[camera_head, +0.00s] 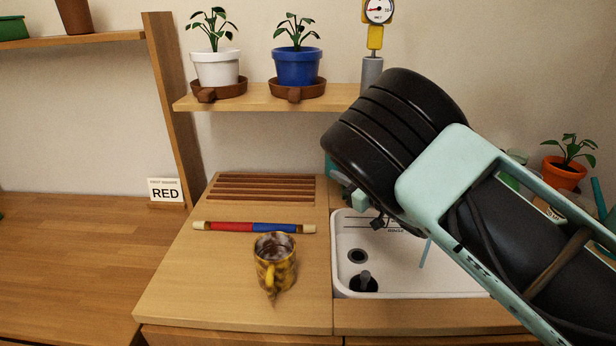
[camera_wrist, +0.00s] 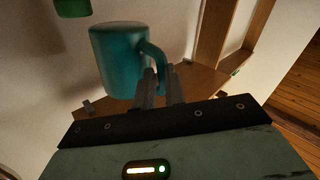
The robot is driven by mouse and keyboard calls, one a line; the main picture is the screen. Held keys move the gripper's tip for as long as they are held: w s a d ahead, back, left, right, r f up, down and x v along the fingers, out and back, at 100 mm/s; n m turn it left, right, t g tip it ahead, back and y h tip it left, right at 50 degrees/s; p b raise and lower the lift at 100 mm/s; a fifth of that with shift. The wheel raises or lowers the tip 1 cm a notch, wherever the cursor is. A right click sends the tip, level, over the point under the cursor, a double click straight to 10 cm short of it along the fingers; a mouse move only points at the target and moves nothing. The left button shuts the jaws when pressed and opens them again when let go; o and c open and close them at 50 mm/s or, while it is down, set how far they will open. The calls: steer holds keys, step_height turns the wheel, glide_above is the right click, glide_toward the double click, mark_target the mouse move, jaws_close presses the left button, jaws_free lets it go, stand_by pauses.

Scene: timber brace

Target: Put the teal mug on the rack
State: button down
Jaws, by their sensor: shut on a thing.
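The teal mug (camera_wrist: 118,62) fills the upper middle of the wrist view, with its handle towards my gripper (camera_wrist: 161,82). The two fingers are shut on the handle. In the head view only a small teal sliver (camera_head: 329,165) shows beside my black wrist, probably the mug; the rest is hidden behind my arm. A slatted wooden rack (camera_head: 265,188) lies at the back of the wooden counter, left of my arm. Its slats look empty.
A yellow-brown patterned mug (camera_head: 275,262) stands on the counter in front of the rack. A red-and-blue rod (camera_head: 253,227) lies between them. A white sink (camera_head: 400,275) is on the right. A shelf (camera_head: 262,97) with potted plants hangs above the rack.

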steer(key=a+r+n+g+y+b, duration=0.25)
steer(key=a+n+g+y, duration=0.25)
steer(key=a+n+g, duration=0.3)
steer(key=shift+m+g, duration=0.6)
steer(key=shift+a+f+b, duration=0.15)
steer(key=shift+f+b, duration=1.35)
steer(key=shift+f, duration=0.2)
steer(key=shift+a+f+b, duration=0.1)
steer(key=shift+f+b, duration=1.35)
steer(key=shift+f, duration=0.25)
steer(key=shift+f, duration=0.6)
steer(key=c, duration=1.4)
jaws_free()
steer(key=shift+d, duration=0.1)
